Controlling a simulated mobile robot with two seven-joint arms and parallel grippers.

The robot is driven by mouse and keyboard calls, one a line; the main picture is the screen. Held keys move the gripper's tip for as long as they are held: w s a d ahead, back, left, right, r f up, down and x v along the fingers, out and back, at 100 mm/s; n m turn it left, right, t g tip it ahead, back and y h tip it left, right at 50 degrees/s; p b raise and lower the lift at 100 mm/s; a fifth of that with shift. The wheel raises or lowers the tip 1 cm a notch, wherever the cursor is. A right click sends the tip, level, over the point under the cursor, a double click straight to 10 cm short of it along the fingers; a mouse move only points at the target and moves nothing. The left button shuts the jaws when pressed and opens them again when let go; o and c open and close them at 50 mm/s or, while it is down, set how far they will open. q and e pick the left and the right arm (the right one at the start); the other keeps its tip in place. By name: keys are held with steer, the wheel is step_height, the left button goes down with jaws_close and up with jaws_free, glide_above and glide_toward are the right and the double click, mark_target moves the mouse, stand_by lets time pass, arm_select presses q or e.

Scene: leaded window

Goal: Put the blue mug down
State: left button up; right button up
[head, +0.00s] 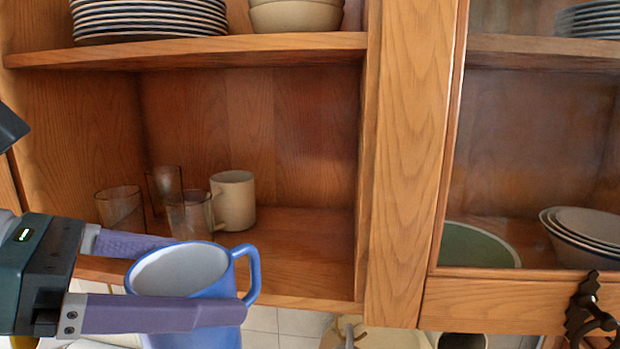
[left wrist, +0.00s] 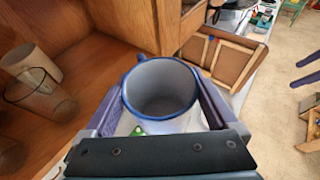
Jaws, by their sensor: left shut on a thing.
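The blue mug (head: 192,275) has a pale grey inside and a blue handle on its right side in the head view. My left gripper (head: 175,280) is shut on the mug, one purple finger on each side of its body. The mug is upright, in front of the cupboard's lower shelf (head: 295,262). It also shows in the left wrist view (left wrist: 160,88), between the two fingers, with its rim facing the camera. My right gripper is not in view.
A cream mug (head: 234,200) and several clear glasses (head: 122,210) stand on the lower shelf's left part. The shelf's right part is bare. Plates (head: 150,20) and bowls (head: 296,15) stand above. A wooden post (head: 408,160) bounds the opening at right.

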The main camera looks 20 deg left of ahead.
arm_select(q)
step_height(320, 180, up, 5)
steer(key=s+n+y+p, duration=0.1)
steer(key=p, duration=0.6)
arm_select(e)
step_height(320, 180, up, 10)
arm_select(q)
steer(key=w+a+t, duration=0.1)
steer(key=w+a, duration=0.1)
steer(key=w, duration=1.5)
steer(key=w+f+b, duration=0.1)
steer(key=f+b, duration=0.1)
steer(key=b, duration=0.2)
steer(key=f+b, duration=0.3)
steer(key=b, duration=0.2)
steer(key=w+f+b, duration=0.1)
steer(key=f+b, duration=0.1)
steer(key=b, duration=0.3)
steer(key=shift+w+f, duration=0.3)
steer(key=shift+f, duration=0.1)
steer(key=shift+w+r, duration=0.1)
steer(key=shift+r, duration=0.2)
steer(key=o, duration=1.4)
steer(key=shift+f, duration=0.25)
steer(key=shift+c, duration=0.2)
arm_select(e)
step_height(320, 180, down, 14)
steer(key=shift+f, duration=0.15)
